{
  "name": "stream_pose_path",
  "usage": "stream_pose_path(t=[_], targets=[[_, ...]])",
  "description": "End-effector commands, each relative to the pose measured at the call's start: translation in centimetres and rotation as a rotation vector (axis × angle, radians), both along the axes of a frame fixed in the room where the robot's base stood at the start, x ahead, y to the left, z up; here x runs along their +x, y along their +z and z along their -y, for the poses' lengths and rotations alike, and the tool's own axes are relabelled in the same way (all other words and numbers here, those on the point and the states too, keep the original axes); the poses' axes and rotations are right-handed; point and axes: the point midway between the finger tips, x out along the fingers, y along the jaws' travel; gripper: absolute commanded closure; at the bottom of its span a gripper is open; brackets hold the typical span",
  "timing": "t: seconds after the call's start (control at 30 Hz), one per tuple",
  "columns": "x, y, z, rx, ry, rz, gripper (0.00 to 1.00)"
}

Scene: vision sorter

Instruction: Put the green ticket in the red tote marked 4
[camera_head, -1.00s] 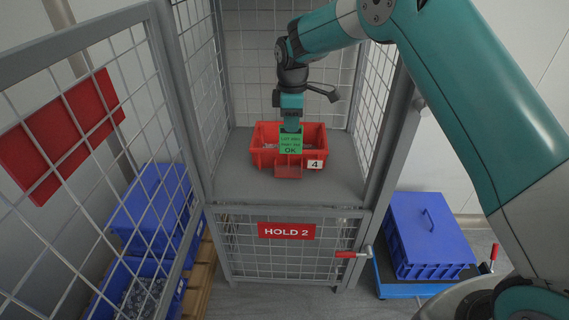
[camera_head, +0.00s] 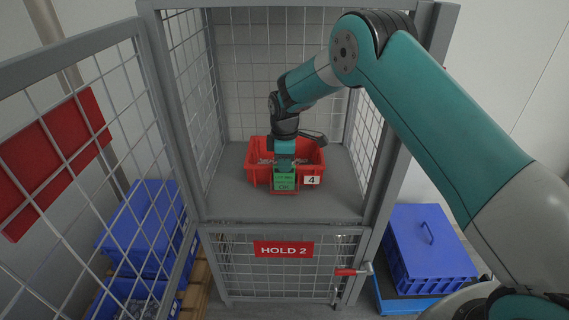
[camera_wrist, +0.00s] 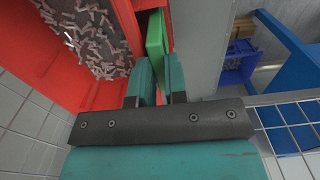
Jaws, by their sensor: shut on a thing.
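The red tote marked 4 (camera_head: 322,160) stands on the grey shelf inside the mesh cage, with its white 4 label at the front right. My gripper (camera_head: 284,169) is over the tote's front wall, pointing down and shut on the green ticket (camera_head: 285,181). The ticket hangs upright at the front of the tote, and its lower part appears to be inside the reddish front pocket. In the wrist view the ticket (camera_wrist: 156,38) is between the fingertips, beside the tote wall (camera_wrist: 118,18). Small metal parts lie in the tote.
The grey shelf (camera_head: 225,205) is clear around the tote. Mesh walls and posts stand close on both sides. A HOLD 2 sign (camera_head: 284,249) is on the lower mesh panel. Blue crates (camera_head: 150,225) stand at left, and a lidded blue box (camera_head: 428,245) at right.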

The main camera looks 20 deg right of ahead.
Motion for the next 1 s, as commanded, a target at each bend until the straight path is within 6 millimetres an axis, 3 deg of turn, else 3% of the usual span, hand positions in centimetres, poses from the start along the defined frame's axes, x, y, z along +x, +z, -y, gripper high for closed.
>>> stream_pose_path(t=[0.3,0.33,0.43,0.77,1.0], targets=[[0.0,-0.3,-0.1,0.0,0.001,0.002,1.0],[0.0,-0.4,-0.1,0.0,0.001,0.002,0.84],[0.1,-0.3,-0.1,0.0,0.001,0.002,0.61],[0.1,0.2,-0.1,0.0,0.001,0.003,0.61],[0.1,4.0,-0.1,0.001,0.001,0.006,0.61]])
